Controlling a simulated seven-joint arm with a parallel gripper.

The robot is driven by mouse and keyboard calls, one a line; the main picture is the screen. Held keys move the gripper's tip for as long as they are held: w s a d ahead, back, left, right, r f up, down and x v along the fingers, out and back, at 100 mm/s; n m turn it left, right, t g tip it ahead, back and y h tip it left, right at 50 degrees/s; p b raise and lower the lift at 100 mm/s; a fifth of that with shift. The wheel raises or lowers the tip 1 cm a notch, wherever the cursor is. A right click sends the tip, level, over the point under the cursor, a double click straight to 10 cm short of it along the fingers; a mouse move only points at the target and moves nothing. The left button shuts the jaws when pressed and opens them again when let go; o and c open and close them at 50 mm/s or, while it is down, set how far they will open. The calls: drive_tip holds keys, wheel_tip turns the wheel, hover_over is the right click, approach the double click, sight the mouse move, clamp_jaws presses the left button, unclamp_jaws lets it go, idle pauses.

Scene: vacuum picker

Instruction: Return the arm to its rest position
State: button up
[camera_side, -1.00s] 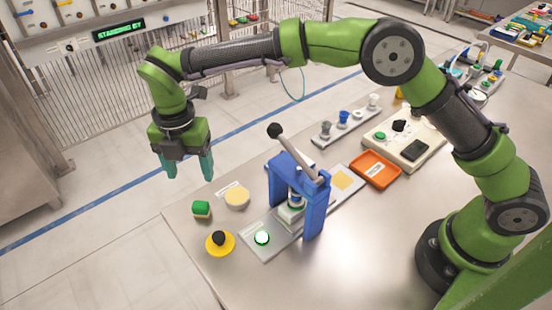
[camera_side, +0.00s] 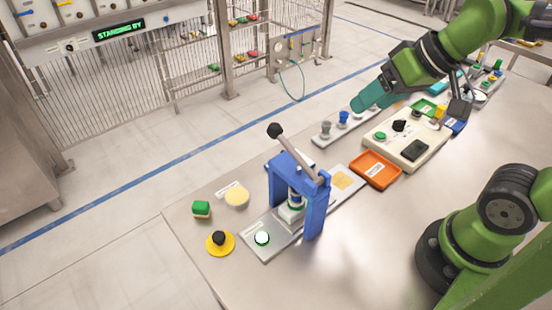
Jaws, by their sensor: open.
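My green arm reaches in from the upper right of the side view. My gripper (camera_side: 372,97), with teal fingers, is raised and tilted toward the left, in front of the small nozzle rack and the cream control box as seen here. It is open, and nothing shows between its fingers. The base of my arm stands at the right of the table, and the links between run partly out of the picture.
A blue press (camera_side: 314,205) with a raised black-knobbed lever stands mid-table. An orange tray (camera_side: 375,170), a cream control box (camera_side: 396,150) and a nozzle rack (camera_side: 328,138) lie behind. The table's front is clear.

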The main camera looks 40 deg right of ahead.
drive_tip(key=shift+s+d+f+m+t, duration=0.15)
drive_tip(key=shift+s+d+f+m, duration=0.15)
drive_tip(key=shift+s+m, duration=0.25)
drive_tip(key=shift+s+d+f+m+t, duration=0.15)
drive_tip(key=shift+s+d+f+m, duration=0.15)
drive_tip(key=shift+m, duration=0.35)
